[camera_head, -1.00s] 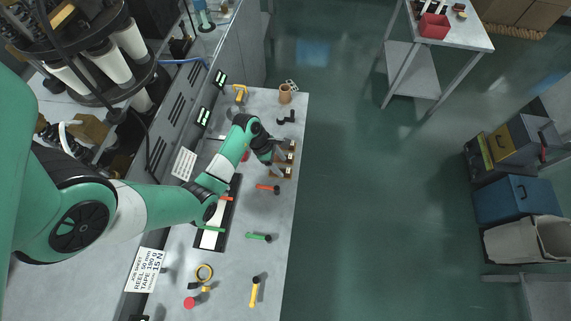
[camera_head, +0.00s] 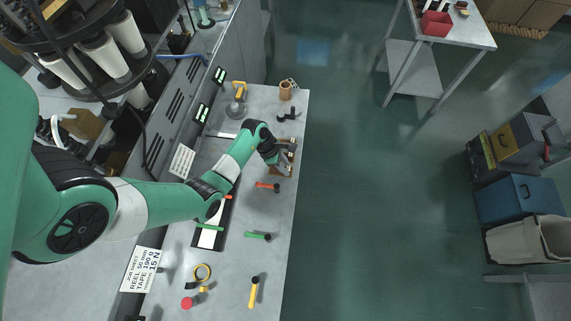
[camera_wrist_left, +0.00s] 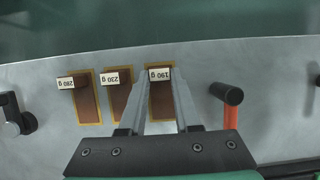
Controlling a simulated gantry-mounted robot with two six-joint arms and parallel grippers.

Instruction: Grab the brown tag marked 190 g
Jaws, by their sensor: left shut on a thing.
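Three brown tags with white labels lie in a row on the bench. In the left wrist view they read 280 g (camera_wrist_left: 84,100), 230 g (camera_wrist_left: 117,100) and 190 g (camera_wrist_left: 161,102), from left to right. My left gripper (camera_wrist_left: 160,76) has its two fingers on either side of the 190 g tag and is shut on it. The tag appears still at its yellow-edged place. In the head view my left gripper (camera_head: 285,167) reaches down at the tag row near the bench's right edge and partly hides the tags. My right gripper does not show.
A red-orange-handled tool (camera_head: 267,186) lies close beside the gripper; its handle also shows in the wrist view (camera_wrist_left: 231,110). A black fitting (camera_head: 288,116) and a brown cup (camera_head: 285,91) stand beyond the tags. A green-handled tool (camera_head: 258,236) lies nearer. Open floor is to the right.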

